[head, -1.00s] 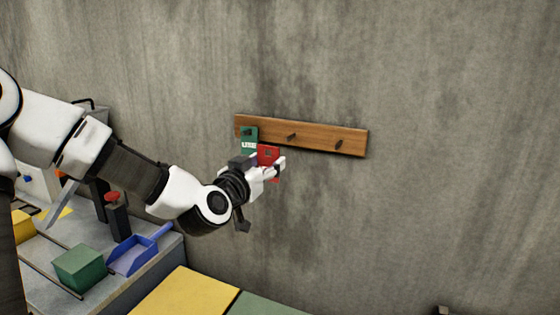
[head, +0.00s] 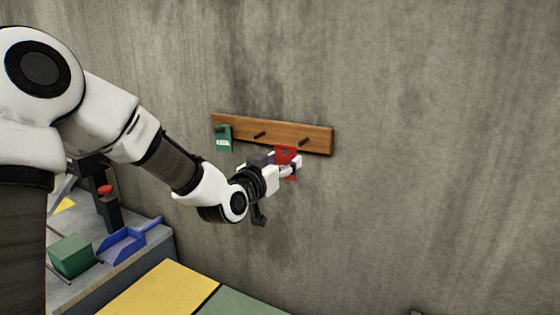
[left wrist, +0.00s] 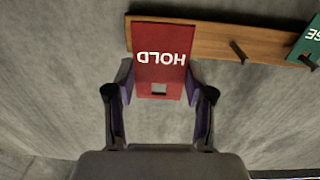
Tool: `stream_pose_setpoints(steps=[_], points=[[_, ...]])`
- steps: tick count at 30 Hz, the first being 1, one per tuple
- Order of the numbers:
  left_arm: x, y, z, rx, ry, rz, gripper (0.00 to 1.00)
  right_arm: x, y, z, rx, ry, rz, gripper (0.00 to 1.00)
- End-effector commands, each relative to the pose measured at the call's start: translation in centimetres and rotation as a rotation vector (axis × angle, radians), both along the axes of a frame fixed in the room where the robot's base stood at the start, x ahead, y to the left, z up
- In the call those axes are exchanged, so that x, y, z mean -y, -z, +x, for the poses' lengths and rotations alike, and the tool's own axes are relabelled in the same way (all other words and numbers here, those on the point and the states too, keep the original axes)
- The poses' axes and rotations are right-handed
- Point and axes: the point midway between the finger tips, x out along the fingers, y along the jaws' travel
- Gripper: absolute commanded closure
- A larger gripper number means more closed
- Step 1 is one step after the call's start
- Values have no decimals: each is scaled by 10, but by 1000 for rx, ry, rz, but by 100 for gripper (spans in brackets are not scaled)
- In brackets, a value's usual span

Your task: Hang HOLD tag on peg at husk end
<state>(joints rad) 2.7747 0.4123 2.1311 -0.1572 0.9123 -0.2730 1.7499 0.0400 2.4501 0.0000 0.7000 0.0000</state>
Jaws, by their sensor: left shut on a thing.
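The red HOLD tag (head: 286,151) is in the jaws of my left gripper (head: 285,166), which is shut on it. In the left wrist view the tag (left wrist: 160,62) hangs between the two fingers (left wrist: 160,95), its lettering upside down, a square hole near its edge. The wooden peg board (head: 285,134) is on the wall and carries three pegs. The tag is just below the board, left of the right peg (head: 303,141). In the left wrist view the tag covers part of the board (left wrist: 210,42), and the right peg is hidden. My right gripper is out of view.
A green tag (head: 223,139) hangs on the left peg; the middle peg (head: 260,134) is bare. Below left, a bench holds a green block (head: 72,256), a blue scoop (head: 125,245) and a red-topped post (head: 107,205). The wall to the right is clear.

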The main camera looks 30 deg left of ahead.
Motion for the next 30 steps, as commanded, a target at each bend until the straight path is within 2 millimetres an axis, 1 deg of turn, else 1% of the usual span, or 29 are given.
stream_pose_setpoints(steps=[23,30], points=[[-3,5,56,-1,0,3,69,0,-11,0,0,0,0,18],[-4,4,73,1,0,3,69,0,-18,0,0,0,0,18]])
